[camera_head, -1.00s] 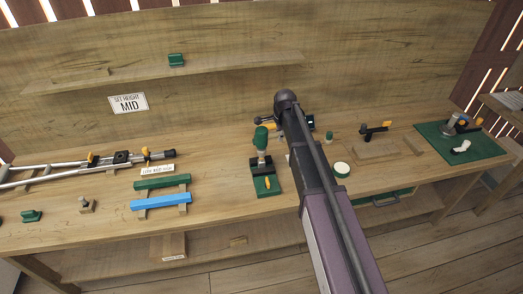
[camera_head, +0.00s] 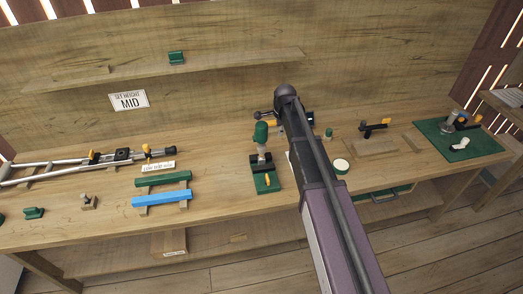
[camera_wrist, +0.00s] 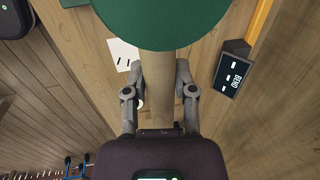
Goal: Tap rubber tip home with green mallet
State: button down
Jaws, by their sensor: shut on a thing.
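My gripper (camera_wrist: 160,68) is shut on the wooden handle (camera_wrist: 160,95) of the green mallet. The mallet's round green head (camera_wrist: 160,22) fills the top of the wrist view, just beyond the fingertips. In the head view my arm hides the gripper and its grip. A silver tubular frame lies at the left of the bench, with a dark rubber tip (camera_head: 170,150) at its right end. Whether the tip is fully seated is too small to tell.
A green bar (camera_head: 163,179) and a blue bar (camera_head: 162,197) lie on supports mid-left. A green mat (camera_head: 460,147) with metal parts is at the right. A dark display box (camera_wrist: 231,68) shows in the wrist view.

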jog(key=shift+r+p, duration=0.2)
jog(key=shift+p, duration=0.2)
dwell(0.8)
jog(key=shift+r+p, duration=2)
jog(key=shift+p, duration=0.05)
jog(key=shift+f, duration=0.15)
jog(key=shift+f+b, duration=1.75)
jog(key=shift+b, duration=0.2)
jog(key=shift+f, duration=0.25)
